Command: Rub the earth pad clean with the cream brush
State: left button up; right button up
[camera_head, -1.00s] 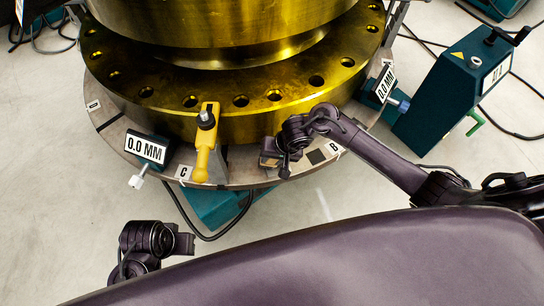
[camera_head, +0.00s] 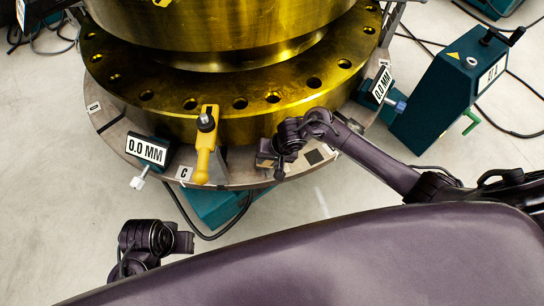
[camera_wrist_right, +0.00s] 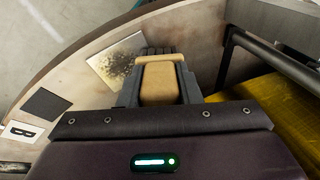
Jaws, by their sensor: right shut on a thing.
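My right gripper (camera_head: 268,158) is over the ring table's front rim, and in the right wrist view it (camera_wrist_right: 158,88) is shut on the cream brush (camera_wrist_right: 158,82). The earth pad (camera_wrist_right: 118,60) is a pale square with dark speckled dirt on it. It lies on the ring just beyond and left of the brush in the wrist view. I cannot tell whether the brush touches it. In the head view the gripper hides the pad and most of the brush. My left gripper (camera_head: 184,242) is low at left, away from the ring; its jaws are unclear.
The ring table (camera_head: 240,178) carries a large brass flange (camera_head: 210,110). A yellow clamp (camera_head: 204,150) and a 0.0 MM gauge (camera_head: 148,152) stand left of my right gripper. A dark square (camera_wrist_right: 45,104) and a B label (camera_wrist_right: 22,131) lie near the pad. A teal machine (camera_head: 445,95) stands right.

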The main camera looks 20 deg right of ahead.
dwell(0.4)
jog(key=shift+s+d+f+p, duration=0.1)
jog(key=shift+d+p, duration=0.45)
jog(key=shift+d, duration=0.35)
jog(key=shift+a, duration=0.15)
jog(key=shift+a+p, duration=0.45)
jog(key=shift+a, duration=0.4)
jog(key=shift+d, duration=0.15)
